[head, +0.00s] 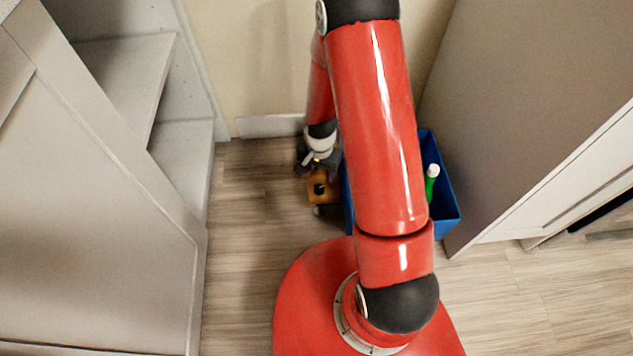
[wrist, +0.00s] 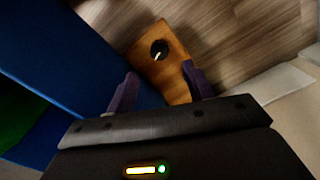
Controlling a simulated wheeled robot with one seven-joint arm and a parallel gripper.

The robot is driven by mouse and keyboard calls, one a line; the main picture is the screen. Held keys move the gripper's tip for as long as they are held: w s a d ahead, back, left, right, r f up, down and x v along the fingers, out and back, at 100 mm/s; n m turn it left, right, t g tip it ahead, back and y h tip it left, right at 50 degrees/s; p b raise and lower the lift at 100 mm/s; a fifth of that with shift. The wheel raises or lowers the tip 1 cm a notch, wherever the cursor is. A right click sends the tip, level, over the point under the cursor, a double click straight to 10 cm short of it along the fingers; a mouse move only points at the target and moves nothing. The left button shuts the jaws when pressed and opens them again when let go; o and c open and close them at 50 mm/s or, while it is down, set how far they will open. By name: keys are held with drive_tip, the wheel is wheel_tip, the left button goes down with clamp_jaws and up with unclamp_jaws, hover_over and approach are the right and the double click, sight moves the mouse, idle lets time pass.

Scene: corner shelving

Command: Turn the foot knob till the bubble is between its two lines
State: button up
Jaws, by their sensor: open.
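A small orange-brown wooden block with a round black knob (wrist: 160,49) on it lies ahead of my gripper (wrist: 161,88) in the wrist view. The two purple fingers are apart, with nothing between their tips but the block's near part behind them. The knob is beyond the fingertips; I cannot tell the exact gap. In the head view the block (head: 318,197) and knob (head: 320,188) are on the floor just below my gripper (head: 322,172), partly covered by it. I cannot make out a bubble or its two lines in either view.
A blue crate (head: 447,190) with a green bottle (head: 431,183) stands right of the block, partly hidden by my arm. It fills the left of the wrist view (wrist: 60,45). Grey cabinets (head: 95,215) stand at left and right. Wood floor is clear left of the block.

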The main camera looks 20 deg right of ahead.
sight(319, 187)
wheel_tip(319, 187, down, 8)
drive_tip(key=shift+r+b, duration=0.1)
drive_tip(key=shift+b, duration=0.35)
drive_tip(key=c, duration=1)
